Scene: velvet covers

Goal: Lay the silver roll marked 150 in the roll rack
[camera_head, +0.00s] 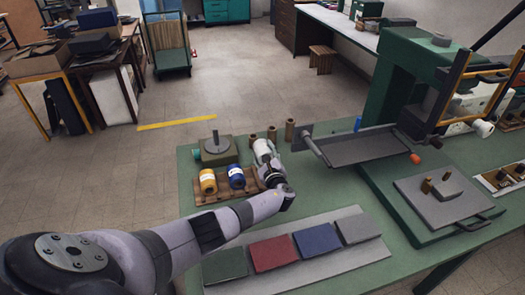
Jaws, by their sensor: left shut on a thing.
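The roll rack (212,199) is a low wooden tray on the green bench. A yellow roll (208,181) and a blue roll (236,177) with pale labels stand in it, side by side. My left gripper (268,163) is beside the rack's right end, shut on the silver roll (262,148). The silver roll is tilted, and its lower part is partly hidden by the fingers. Its marking is too small to read. I cannot tell how far it is above the rack. My right gripper is not in view.
Several small brown cylinders (290,129) stand behind the gripper, near a green block with a grey disc (215,145). A grey tray (355,148) of the green press is to the right. In front lies a board with green, red, blue and grey covers (318,238).

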